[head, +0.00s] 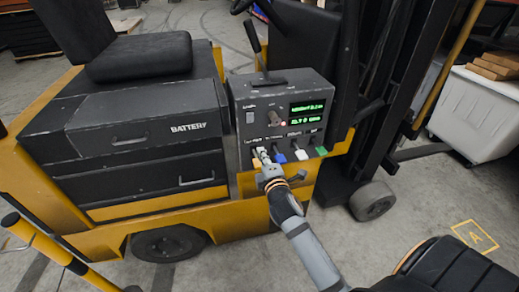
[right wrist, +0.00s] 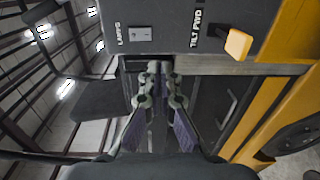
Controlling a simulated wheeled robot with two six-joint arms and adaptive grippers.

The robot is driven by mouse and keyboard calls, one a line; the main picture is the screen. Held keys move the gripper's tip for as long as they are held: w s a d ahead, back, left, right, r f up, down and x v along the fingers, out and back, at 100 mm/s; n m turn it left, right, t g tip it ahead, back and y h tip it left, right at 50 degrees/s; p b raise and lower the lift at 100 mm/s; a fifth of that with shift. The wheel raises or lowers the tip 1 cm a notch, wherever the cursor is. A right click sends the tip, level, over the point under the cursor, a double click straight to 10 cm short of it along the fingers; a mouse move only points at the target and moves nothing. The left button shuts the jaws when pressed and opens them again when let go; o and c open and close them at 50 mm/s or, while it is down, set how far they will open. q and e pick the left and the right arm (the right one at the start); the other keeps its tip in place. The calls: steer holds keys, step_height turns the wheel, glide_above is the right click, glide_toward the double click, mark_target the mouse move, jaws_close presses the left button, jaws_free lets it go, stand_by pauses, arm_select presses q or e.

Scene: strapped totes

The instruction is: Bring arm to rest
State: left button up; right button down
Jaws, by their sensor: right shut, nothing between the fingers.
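My right gripper (head: 261,154) is in front of the grey control box (head: 240,92) on the yellow forklift. Its fingers are together and empty, which also shows in the right wrist view (right wrist: 160,70). In the head view the fingertips overlap the lower left of the box face, close to a yellow lever tip (head: 256,164). In the right wrist view a yellow lever (right wrist: 238,43) marked TILT FWD and a switch (right wrist: 139,33) marked LAMPS are beyond the fingertips. Whether the fingertips touch the box cannot be told. My left gripper is out of view.
Blue (head: 280,158), white (head: 302,156) and green (head: 321,151) lever tips line the box's lower edge, close to my gripper. A black battery compartment (head: 130,130) is at left. A grey bin (head: 478,115) stands at right. Floor at lower right has a yellow A marking (head: 475,236).

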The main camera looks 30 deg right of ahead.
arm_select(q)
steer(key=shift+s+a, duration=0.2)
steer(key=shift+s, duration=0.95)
